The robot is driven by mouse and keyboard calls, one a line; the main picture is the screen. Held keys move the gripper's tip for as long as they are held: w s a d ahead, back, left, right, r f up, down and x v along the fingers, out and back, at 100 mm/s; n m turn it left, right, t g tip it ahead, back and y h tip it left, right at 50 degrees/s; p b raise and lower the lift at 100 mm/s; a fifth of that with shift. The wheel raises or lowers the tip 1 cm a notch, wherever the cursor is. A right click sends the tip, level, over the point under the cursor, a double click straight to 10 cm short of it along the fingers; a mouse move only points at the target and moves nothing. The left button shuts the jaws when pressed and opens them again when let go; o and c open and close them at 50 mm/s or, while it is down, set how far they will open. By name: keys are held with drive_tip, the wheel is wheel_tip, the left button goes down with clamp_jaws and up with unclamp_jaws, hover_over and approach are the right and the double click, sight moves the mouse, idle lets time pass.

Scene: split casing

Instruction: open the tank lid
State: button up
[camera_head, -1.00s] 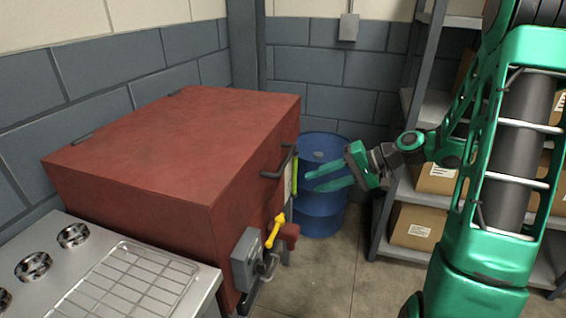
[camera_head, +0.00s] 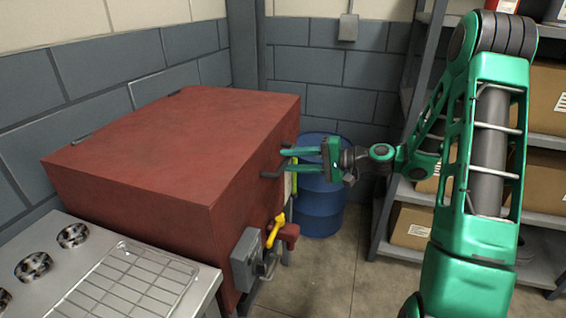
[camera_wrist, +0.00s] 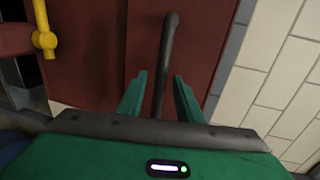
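The red tank (camera_head: 130,180) stands at the left of the head view with its lid shut, a flat top closing it. The dark bar handle (camera_head: 268,174) is on its right-hand face, partly hidden by my gripper (camera_head: 284,162). In the wrist view the handle (camera_wrist: 168,60) runs between the two green fingers of my gripper (camera_wrist: 160,92). The fingers are apart, one on each side of the handle, with gaps showing. The gripper is open and does not clamp it.
A yellow valve lever (camera_head: 275,230) and a grey box (camera_head: 246,260) sit low on the tank's face. A blue drum (camera_head: 320,205) stands behind my gripper. Shelves with cardboard boxes (camera_head: 410,225) are at right. A metal counter (camera_head: 60,250) is front left.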

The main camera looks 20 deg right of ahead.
drive_tip(key=shift+x, duration=1.05)
clamp_jaws()
drive_tip(key=shift+r, duration=0.1)
